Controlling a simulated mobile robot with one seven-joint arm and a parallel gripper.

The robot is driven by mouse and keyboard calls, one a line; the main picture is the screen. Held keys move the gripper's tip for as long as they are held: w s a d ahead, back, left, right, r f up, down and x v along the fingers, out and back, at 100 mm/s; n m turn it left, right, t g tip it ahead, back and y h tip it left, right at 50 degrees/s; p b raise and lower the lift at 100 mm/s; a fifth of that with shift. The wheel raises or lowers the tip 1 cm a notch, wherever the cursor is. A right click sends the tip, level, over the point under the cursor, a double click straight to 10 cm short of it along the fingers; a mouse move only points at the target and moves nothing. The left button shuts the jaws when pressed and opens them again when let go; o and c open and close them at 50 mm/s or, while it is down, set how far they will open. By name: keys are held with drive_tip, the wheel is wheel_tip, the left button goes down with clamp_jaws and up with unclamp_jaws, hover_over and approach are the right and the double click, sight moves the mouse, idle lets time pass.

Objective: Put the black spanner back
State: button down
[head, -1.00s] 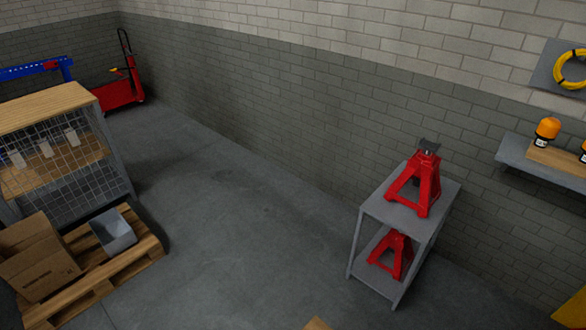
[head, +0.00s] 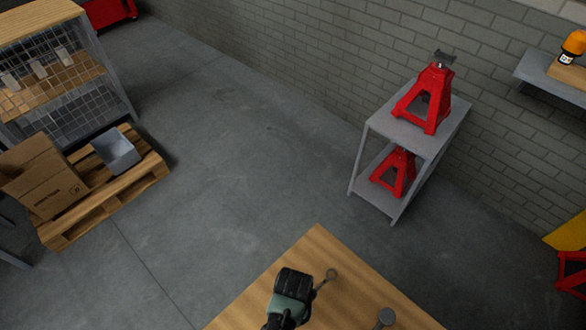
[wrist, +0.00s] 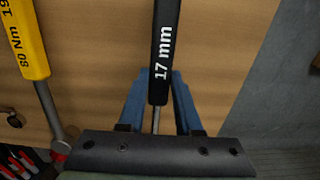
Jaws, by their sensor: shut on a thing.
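The black spanner (wrist: 167,30) shows in the wrist view as a black handle marked "17 mm" with a thin steel shank below it. My gripper (wrist: 159,90) has its two blue fingers on either side of the handle's lower end, shut on it. The handle lies over a wooden surface (wrist: 100,60); I cannot tell whether it touches it. In the head view my gripper (head: 289,300) is above the wooden top (head: 320,245), its fingers hidden. A grey ring end (head: 331,275) shows just right of it.
A yellow tool (wrist: 28,40) marked "80 Nm" lies left of the spanner. A round steel head (head: 386,317) shows at the bottom of the head view. A grey cart (head: 400,130) with red stands is at the right, a pallet (head: 150,170) at the left. Floor between is clear.

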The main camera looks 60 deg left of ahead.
drive_tip(key=shift+f, duration=0.2)
drive_tip(key=c, duration=0.5)
unclamp_jaws()
wheel_tip(320, 180, up, 13)
idle(0.3)
drive_tip(key=shift+w, duration=0.1)
